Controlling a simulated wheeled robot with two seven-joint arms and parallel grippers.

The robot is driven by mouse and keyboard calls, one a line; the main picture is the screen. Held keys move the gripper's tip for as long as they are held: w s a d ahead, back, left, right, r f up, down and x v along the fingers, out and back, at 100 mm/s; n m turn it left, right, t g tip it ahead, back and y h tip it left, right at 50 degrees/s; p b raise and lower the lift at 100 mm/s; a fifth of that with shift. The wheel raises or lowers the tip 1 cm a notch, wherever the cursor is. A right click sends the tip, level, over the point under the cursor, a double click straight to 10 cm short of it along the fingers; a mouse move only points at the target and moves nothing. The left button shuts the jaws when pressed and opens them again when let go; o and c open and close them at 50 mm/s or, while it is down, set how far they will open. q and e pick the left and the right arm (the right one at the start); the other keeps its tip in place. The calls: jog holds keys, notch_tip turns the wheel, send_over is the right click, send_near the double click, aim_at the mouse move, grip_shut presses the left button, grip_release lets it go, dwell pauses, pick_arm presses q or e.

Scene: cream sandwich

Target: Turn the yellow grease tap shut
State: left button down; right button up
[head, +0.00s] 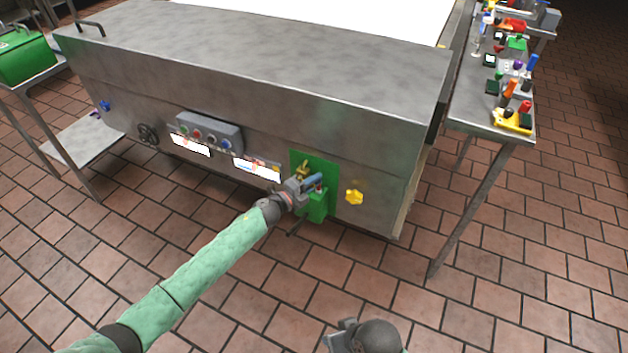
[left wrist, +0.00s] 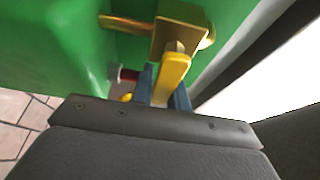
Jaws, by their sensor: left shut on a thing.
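The grease tap is a brass fitting (head: 302,168) on a green panel (head: 328,166) on the front of the steel machine. In the left wrist view its yellow lever (left wrist: 172,76) sticks out from a brass body (left wrist: 180,36). My left gripper (head: 310,183) is at the tap, with its blue fingers on either side of the lever. In the left wrist view this gripper (left wrist: 164,92) is shut on the lever; the fingers hide part of it. My right gripper (head: 346,336) shows only partly at the bottom edge, and its jaws cannot be made out.
A yellow star-shaped knob (head: 354,197) is right of the panel. A control box (head: 208,133) and a dark handwheel (head: 148,134) are further left. A cluttered side table (head: 478,112) stands right. The tiled floor in front is clear.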

pick_arm(q)
jog(key=shift+f, duration=0.1)
jog(key=c, duration=1.4)
grip_release()
jog(key=shift+o, duration=0.2)
